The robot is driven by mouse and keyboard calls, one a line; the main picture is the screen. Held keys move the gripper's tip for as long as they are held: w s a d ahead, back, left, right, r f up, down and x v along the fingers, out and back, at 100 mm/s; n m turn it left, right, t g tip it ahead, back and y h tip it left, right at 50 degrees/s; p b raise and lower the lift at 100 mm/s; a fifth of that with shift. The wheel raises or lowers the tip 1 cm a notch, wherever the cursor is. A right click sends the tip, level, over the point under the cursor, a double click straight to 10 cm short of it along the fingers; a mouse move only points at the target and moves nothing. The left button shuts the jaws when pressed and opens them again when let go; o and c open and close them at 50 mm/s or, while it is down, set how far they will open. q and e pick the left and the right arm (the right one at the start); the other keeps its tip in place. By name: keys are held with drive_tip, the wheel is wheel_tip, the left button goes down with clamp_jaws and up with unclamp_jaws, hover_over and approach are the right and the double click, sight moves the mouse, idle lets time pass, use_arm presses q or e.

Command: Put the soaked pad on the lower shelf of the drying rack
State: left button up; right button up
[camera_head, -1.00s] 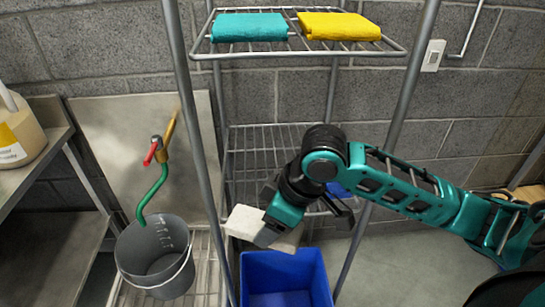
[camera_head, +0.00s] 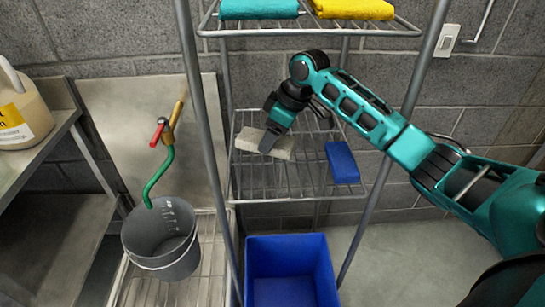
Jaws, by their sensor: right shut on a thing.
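A pale, off-white pad (camera_head: 254,141) is held in my right gripper (camera_head: 271,140) at the lower shelf of the drying rack (camera_head: 270,188). I cannot tell whether the pad touches the shelf wires or is just above them. The gripper's fingers hide part of the pad. A blue pad (camera_head: 342,162) lies on the right part of that shelf. The upper shelf (camera_head: 310,29) holds a teal pad (camera_head: 259,9) and a yellow pad (camera_head: 353,9). My left gripper is not in view.
A blue bin (camera_head: 290,267) stands on the floor below the rack. A grey bucket (camera_head: 162,241) stands under a green-spouted tap (camera_head: 160,176) at left. A jug (camera_head: 20,112) stands on the left counter. Rack posts flank the shelves.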

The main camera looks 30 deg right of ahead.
wheel_tip(320, 180, down, 2)
drive_tip(key=shift+s+f, duration=0.1)
wheel_tip(320, 180, down, 4)
drive_tip(key=shift+f+b, duration=0.25)
drive_tip(key=shift+b, duration=0.1)
drive_tip(key=shift+f, duration=0.15)
drive_tip(key=shift+f, duration=0.1)
drive_tip(key=o, duration=1.1)
drive_tip(key=shift+c, duration=0.2)
